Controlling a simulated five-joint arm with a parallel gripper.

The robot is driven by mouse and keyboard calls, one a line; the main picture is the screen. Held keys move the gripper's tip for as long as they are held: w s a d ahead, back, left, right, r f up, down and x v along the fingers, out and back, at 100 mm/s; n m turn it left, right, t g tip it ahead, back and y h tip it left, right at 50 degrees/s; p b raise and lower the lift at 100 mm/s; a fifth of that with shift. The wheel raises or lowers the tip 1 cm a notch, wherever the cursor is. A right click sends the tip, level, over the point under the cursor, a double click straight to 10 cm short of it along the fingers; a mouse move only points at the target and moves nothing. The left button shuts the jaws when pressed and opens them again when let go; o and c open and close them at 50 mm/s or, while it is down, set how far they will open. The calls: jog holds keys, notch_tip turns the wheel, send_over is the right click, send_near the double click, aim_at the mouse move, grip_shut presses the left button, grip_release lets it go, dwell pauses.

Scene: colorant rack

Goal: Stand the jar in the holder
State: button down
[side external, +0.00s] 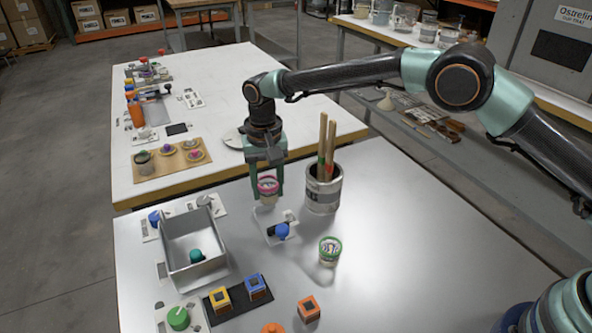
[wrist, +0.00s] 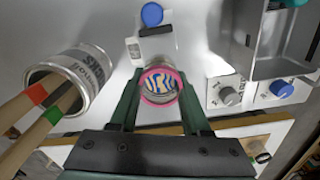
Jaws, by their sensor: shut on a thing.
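My gripper (side external: 267,190) points down over the near table, its two green fingers shut on a jar with a pink rim (side external: 267,186). In the wrist view the jar (wrist: 159,85) is between the fingers, its blue, white and yellow patterned top facing the camera. A white fixture with a blue knob (side external: 281,231) is just below and in front of the jar; it also shows in the wrist view (wrist: 135,48). I cannot tell whether this fixture is the holder, or whether the jar's base touches it. A second jar, with a green rim (side external: 330,249), stands apart on the table.
A grey can with wooden sticks (side external: 323,192) stands close right of my gripper. A metal tray (side external: 194,238) with a green object is to the left. Blue, yellow and orange blocks (side external: 308,309) are at the front. The right side of the near table is clear.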

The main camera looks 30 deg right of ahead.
aim_at(270, 218)
jog(key=shift+f, duration=2.9)
jog(key=shift+f, duration=0.1)
jog(key=shift+c, duration=1.8)
grip_release()
